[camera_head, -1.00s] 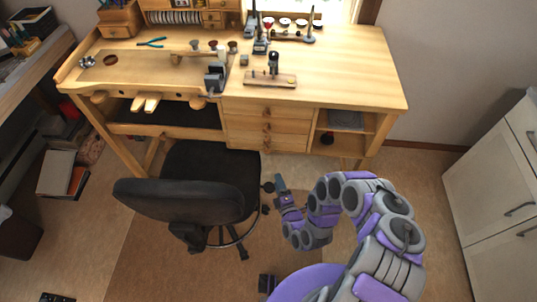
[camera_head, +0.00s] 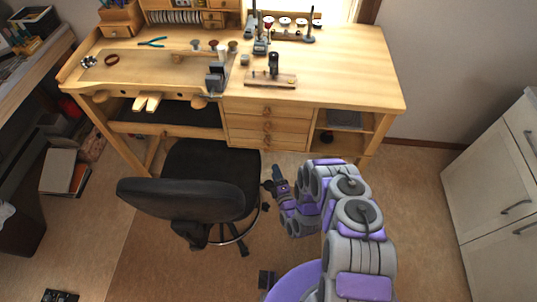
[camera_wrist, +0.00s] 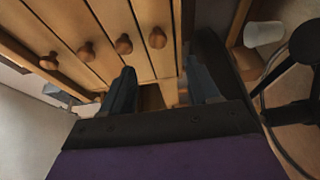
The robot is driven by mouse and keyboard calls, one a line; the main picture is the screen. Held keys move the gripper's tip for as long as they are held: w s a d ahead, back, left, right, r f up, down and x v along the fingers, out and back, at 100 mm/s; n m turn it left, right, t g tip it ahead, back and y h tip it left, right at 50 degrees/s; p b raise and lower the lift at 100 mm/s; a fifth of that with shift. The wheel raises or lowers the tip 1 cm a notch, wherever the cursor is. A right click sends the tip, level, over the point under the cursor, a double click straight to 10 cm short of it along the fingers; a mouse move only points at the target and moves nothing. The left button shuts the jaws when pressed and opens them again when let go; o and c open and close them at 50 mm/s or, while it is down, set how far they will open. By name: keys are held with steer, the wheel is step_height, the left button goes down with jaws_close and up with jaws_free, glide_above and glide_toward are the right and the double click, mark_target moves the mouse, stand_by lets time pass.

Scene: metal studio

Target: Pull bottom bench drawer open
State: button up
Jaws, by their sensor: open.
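The wooden bench (camera_head: 350,70) has a stack of drawers with round knobs under its top, all looking shut. The bottom drawer (camera_head: 245,136) shows low in the stack in the head view. In the wrist view the drawer fronts are turned sideways, and the rightmost knob (camera_wrist: 157,37) looks to be the bottom drawer's. My gripper (camera_head: 278,174) is in front of and below the drawers, right of the chair. In the wrist view its dark fingers (camera_wrist: 160,78) are apart, with nothing held. The rightmost knob appears beyond the gap between them, apart from the fingers.
A black swivel chair (camera_head: 190,195) stands close to the left of my gripper. An open shelf (camera_head: 342,125) is right of the drawers. A white cabinet (camera_head: 500,185) stands at the right. A white cup-like object (camera_wrist: 264,34) shows in the wrist view.

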mark_target(267, 151)
steer(key=b+x, duration=0.3)
steer(key=x, duration=0.7)
steer(key=shift+w+a+r, duration=0.1)
steer(key=shift+w+a, duration=0.05)
steer(key=shift+w, duration=0.2)
steer(key=shift+c, duration=0.2)
jaws_close()
steer(key=shift+s, duration=0.1)
